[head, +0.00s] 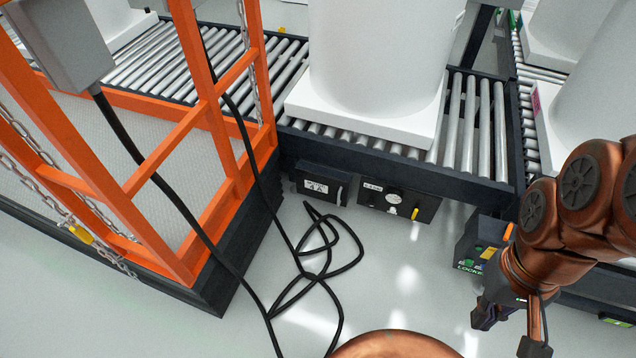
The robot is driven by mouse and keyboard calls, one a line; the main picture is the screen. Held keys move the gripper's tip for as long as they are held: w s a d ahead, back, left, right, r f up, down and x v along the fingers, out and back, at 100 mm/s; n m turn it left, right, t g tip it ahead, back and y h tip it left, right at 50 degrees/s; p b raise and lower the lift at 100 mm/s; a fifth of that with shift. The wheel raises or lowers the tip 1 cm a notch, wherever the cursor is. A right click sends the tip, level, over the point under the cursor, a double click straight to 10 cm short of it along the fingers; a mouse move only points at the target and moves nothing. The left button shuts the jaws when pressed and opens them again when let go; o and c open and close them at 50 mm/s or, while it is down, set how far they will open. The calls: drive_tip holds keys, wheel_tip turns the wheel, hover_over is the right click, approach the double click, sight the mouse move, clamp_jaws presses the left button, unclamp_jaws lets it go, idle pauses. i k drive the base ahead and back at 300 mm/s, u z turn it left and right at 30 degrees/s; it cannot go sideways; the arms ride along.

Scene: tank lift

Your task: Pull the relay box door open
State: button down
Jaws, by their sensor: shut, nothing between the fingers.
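A small dark box (321,186) with a white label hangs under the front edge of the roller conveyor. It has what looks like a pale handle on its right side, and its front looks closed; it may be the relay box, but the label is too small to read. My copper arm comes in from the right. My gripper (508,327) is low at the lower right, shut and empty, well to the right of this box and apart from it.
A control box (400,201) with a knob and yellow switch sits just right. A lock box (478,249) stands near my gripper. A black cable (318,276) loops on the floor. An orange frame (215,120) with chains stands left. White tanks (375,60) rest on rollers.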

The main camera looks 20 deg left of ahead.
sight(332, 189)
drive_tip(key=u, duration=0.5)
drive_tip(key=k, duration=0.55)
drive_tip(key=u, duration=0.95)
drive_tip(key=i, duration=0.85)
drive_tip(key=z, duration=0.25)
